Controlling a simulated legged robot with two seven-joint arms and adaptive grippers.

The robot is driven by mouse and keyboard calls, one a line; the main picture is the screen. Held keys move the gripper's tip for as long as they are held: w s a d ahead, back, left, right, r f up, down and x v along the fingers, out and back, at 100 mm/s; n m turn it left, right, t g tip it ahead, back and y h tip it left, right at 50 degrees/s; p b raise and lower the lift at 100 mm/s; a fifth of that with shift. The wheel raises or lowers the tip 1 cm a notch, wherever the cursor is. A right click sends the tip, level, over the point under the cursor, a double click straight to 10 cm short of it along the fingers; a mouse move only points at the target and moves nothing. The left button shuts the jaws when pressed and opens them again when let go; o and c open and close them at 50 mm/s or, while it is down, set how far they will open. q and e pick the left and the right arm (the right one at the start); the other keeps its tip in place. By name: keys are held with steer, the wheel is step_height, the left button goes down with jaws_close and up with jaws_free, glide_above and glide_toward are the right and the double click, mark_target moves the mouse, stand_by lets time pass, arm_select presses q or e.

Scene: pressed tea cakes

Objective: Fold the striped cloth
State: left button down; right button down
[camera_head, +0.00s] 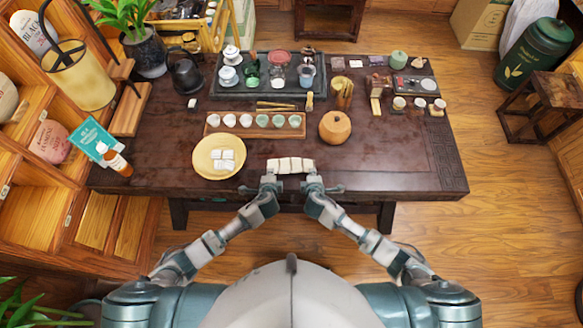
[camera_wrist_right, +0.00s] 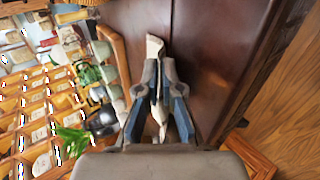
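The striped cloth (camera_head: 290,165) is a small pale strip with faint bands, lying crosswise near the front edge of the dark table. My left gripper (camera_head: 270,179) is at its left end and my right gripper (camera_head: 314,180) at its right end. In the right wrist view the fingers of my right gripper (camera_wrist_right: 159,66) are drawn together, with the pale cloth (camera_wrist_right: 154,46) showing beyond the tips and between the fingers; they look closed on it. The left fingertips are too small to tell whether they are open or shut.
A round yellow plate (camera_head: 203,165) with white pieces stands left of the cloth. A round orange-brown pot (camera_head: 335,127) is behind it to the right, and a wooden tray (camera_head: 213,125) of cups behind. The table (camera_head: 400,165) is clear to the right.

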arm_select(q)
steer(key=c, duration=1.8)
jaws_free()
arm_select(e)
steer(key=c, duration=1.8)
jaws_free()
arm_select(q)
steer(key=o, duration=0.8)
steer(key=shift+c, duration=0.2)
arm_select(e)
steer(key=o, duration=0.8)
steer(key=shift+c, duration=0.2)
arm_select(q)
steer(key=shift+r, duration=0.1)
arm_select(e)
steer(key=shift+r, duration=0.1)
